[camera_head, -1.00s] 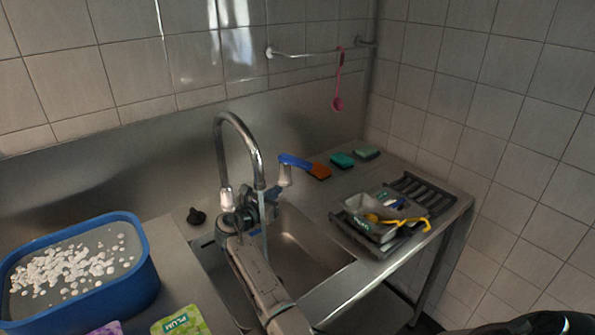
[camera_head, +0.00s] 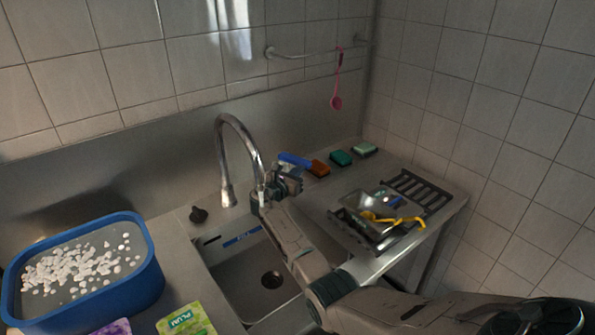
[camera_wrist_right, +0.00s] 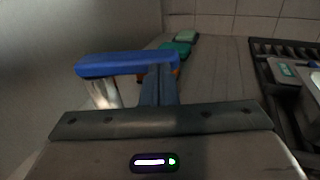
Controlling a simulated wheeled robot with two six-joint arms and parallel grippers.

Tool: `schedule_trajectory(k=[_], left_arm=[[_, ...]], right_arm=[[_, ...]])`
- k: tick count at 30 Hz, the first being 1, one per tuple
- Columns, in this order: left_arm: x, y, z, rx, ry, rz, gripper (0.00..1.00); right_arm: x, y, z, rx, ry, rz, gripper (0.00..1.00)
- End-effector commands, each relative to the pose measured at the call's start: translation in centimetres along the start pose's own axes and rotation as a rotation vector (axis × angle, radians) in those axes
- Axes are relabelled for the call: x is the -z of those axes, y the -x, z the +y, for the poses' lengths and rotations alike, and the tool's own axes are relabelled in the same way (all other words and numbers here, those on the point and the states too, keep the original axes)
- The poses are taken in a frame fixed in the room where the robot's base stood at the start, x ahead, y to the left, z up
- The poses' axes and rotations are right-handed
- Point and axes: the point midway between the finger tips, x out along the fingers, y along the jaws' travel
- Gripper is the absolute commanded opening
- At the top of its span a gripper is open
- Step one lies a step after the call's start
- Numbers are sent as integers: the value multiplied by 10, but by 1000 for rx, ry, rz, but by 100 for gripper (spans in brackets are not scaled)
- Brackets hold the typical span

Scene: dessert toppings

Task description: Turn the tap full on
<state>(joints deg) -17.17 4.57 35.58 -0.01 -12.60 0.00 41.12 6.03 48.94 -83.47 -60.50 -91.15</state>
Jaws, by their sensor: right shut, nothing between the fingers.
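The tap has a curved metal spout (camera_head: 236,125) over the left part of the sink (camera_head: 235,262). No water stream is distinguishable below its nozzle. Its blue lever (camera_head: 293,160) sits to the right of the spout; in the wrist view the lever (camera_wrist_right: 125,65) lies crosswise on a metal post. My right gripper (camera_head: 286,181) is shut and empty beside the lever. In the wrist view its fingertips (camera_wrist_right: 158,74) overlap the lever's near edge; I cannot tell whether they touch. My gripper and forearm hide the tap's base. My left gripper is out of view.
A blue tub (camera_head: 148,262) with white pieces stands at left. A dark stopper (camera_head: 198,215) lies near the spout. Orange (camera_head: 318,168) and green (camera_head: 340,158) sponges lie behind the lever. A black rack (camera_head: 425,190) with a grey container and yellow item stands at right.

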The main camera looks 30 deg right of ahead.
Motion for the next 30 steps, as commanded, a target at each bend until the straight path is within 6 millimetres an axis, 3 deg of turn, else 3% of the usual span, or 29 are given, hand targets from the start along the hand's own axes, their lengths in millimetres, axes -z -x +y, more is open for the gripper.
schedule_trajectory(k=[14,24,30], left_arm=[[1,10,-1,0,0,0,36],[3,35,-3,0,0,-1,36],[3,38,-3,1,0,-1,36]], right_arm=[[-3,-5,-4,-49,3,-2,0],[-4,-28,-14,-284,11,-3,0],[-2,-45,-17,-451,17,-3,0]])
